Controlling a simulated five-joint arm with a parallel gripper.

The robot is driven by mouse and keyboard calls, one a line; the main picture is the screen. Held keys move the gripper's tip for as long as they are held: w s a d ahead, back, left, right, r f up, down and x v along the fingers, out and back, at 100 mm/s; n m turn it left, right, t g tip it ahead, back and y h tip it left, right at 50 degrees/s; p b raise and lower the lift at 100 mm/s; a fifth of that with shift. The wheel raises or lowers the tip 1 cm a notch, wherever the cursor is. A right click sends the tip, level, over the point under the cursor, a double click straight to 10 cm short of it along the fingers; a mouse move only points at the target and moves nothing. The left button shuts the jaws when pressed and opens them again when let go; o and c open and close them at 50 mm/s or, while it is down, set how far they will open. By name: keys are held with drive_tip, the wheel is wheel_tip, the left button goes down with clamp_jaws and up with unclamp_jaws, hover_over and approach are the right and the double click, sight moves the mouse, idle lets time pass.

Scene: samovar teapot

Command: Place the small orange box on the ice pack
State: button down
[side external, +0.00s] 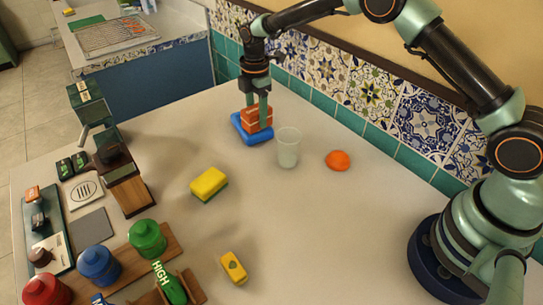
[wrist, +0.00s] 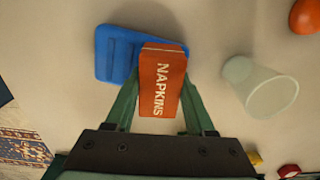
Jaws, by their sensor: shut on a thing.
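The small orange box (side external: 251,119), lettered "NAPKINS" in the wrist view (wrist: 159,85), is gripped between the two fingers of my gripper (side external: 257,108). The blue ice pack (side external: 255,139) lies flat on the counter directly below the box in the side view. In the wrist view the ice pack (wrist: 115,52) shows up and to the left, partly hidden behind the box. The box looks upright and at or just above the ice pack; I cannot tell whether they touch.
A translucent cup (side external: 288,149) stands close to the right of the ice pack, with an orange round fruit (side external: 338,160) beyond it. A yellow-green sponge (side external: 209,184) lies nearer the front. The tiled wall (side external: 320,105) rises behind.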

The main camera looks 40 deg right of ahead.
drive_tip(key=shift+f, duration=0.15)
drive_tip(key=shift+c, duration=1.3)
unclamp_jaws()
